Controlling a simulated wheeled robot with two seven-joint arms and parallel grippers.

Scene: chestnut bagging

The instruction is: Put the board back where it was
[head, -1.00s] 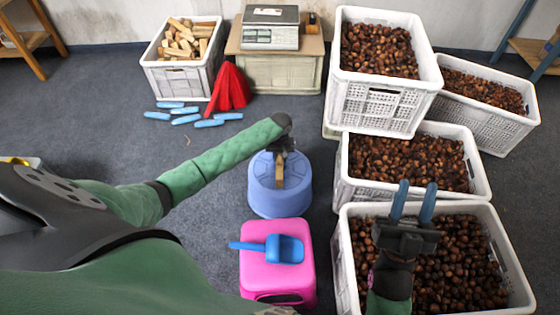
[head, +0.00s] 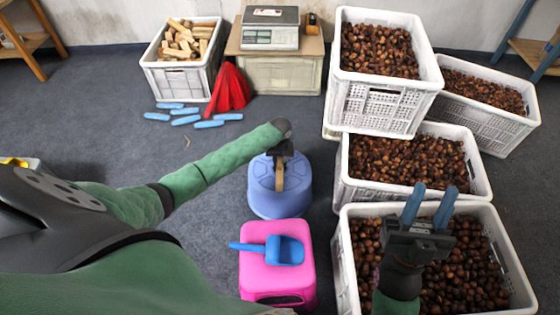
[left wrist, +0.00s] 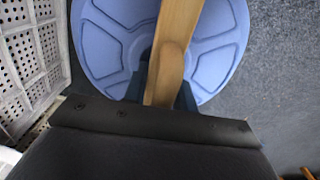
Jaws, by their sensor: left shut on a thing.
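A wooden board (left wrist: 174,50) runs up through the left wrist view. My left gripper (left wrist: 165,92) is shut on it, one finger on each side. In the head view the left gripper (head: 280,158) is above the round blue stool (head: 272,203), with a short piece of the board (head: 279,178) showing below it. I cannot tell whether the board touches the stool. My right gripper (head: 428,206) is open and empty, its two blue fingers apart, over the nearest crate of chestnuts (head: 352,290).
A pink stool (head: 278,262) with a blue scoop (head: 284,250) stands in front. A crate of wood blocks (head: 180,75), a red bag (head: 230,88), several blue-handled things (head: 185,120) and a scale (head: 270,36) are behind. Chestnut crates (head: 385,105) fill the right.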

